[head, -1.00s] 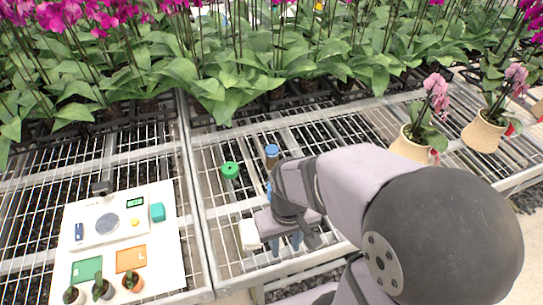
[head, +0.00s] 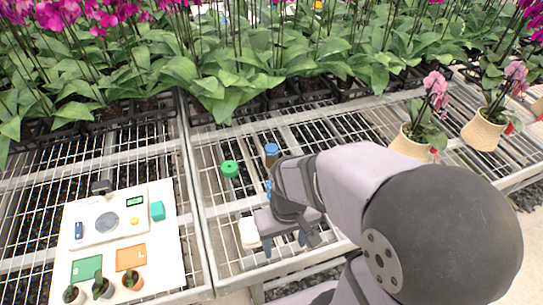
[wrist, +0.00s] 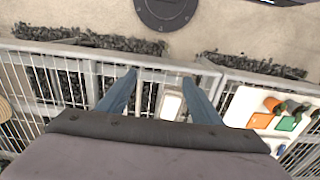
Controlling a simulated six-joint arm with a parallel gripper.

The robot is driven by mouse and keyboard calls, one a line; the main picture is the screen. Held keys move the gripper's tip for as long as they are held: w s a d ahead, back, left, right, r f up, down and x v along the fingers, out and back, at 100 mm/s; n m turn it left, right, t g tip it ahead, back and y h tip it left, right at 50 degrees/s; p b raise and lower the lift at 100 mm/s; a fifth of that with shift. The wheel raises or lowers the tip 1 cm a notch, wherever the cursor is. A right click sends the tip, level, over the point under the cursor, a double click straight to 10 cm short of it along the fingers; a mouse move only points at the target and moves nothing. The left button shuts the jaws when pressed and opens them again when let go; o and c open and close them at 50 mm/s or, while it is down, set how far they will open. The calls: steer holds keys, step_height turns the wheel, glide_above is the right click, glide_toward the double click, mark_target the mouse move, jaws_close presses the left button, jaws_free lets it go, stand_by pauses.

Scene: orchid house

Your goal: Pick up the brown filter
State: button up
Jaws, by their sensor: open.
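I cannot surely pick out a brown filter.
A green round spool-like item (head: 230,169) lies on the mesh bench. At left is a white board (head: 160,258) with a scale, coloured cards and small potted plants. Orchids fill the back; two potted orchids (head: 408,146) stand at right. The mesh left of my gripper is mostly clear.

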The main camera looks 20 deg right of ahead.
mark_target(277, 151)
step_height(277, 151, up, 5)
steer(key=w+d+f+m+t+h+b, duration=0.1)
steer(key=w+d+f+m+h+b, duration=0.15)
steer(key=w+b, duration=0.5)
steer(key=w+d+f+m+t+h+b, duration=0.25)
steer(key=w+d+b, duration=0.2)
steer(key=w, duration=0.65)
steer(key=w+a+r+m+t+h+b, duration=0.1)
steer(key=w+r+m+t+h+b, duration=0.15)
steer(key=w+b, duration=0.45)
steer(key=w+a+r+m+t+h+b, duration=0.1)
steer(key=w+a+m+t+h+b, duration=0.15)
steer(key=w, duration=0.85)
steer(key=shift+h, duration=0.4)
steer(key=f, duration=0.9)
steer(key=d+f, duration=0.1)
steer(key=f, duration=0.4)
steer(key=shift+f+b, duration=0.3)
steer(key=shift+f, duration=0.05)
steer(key=shift+p+x, duration=1.75)
steer(key=shift+x, duration=4.2)
steer(key=shift+s+f, duration=0.1)
